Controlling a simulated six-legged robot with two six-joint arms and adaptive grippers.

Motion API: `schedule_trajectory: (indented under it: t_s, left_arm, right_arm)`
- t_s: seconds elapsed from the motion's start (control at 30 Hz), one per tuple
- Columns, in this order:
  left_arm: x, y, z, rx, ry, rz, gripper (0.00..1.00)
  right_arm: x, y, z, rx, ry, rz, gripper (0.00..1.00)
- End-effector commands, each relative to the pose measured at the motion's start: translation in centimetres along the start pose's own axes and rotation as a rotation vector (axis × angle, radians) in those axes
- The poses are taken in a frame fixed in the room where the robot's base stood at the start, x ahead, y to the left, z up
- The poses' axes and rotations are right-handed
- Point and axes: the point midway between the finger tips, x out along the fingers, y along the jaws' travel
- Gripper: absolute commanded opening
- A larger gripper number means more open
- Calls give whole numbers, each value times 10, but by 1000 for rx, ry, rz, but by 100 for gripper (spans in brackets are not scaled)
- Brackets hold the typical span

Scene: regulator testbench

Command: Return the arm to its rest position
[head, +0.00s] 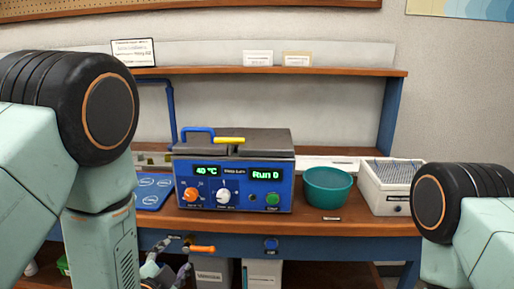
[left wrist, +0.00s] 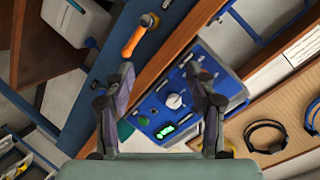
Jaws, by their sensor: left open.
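My left gripper (head: 174,258) is low in the head view, in front of the bench's front edge, below and to the left of the blue device. Its fingers are dark and spread apart. In the left wrist view the open left gripper (left wrist: 158,78) has nothing between its fingers. My left arm fills the left side of the head view. Part of my right arm shows at the right edge, but its gripper is out of view.
The blue device (head: 232,185) on the wooden bench (head: 380,226) reads "40 °C" and "Run D". An orange handle (head: 201,249) on the bench front is close to the left gripper. A teal bowl (head: 327,187) and white box (head: 386,200) stand right. Containers (head: 212,272) sit below.

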Motion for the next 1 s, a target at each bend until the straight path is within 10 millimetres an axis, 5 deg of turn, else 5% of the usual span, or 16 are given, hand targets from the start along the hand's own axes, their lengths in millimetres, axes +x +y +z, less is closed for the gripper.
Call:
schedule_trajectory:
  t_s: [0.27,0.5,0.7,1.0]
  left_arm:
    - [-76,116,116,-546,-521,327,56]
    - [-186,192,184,-798,-988,458,56]
    - [-246,222,210,-822,-1160,519,56]
    - [-254,227,214,-819,-1180,527,56]
  right_arm:
    - [0,0,0,0,0,0,37]
    - [0,0,0,0,0,0,37]
    - [0,0,0,0,0,0,37]
    - [0,0,0,0,0,0,37]
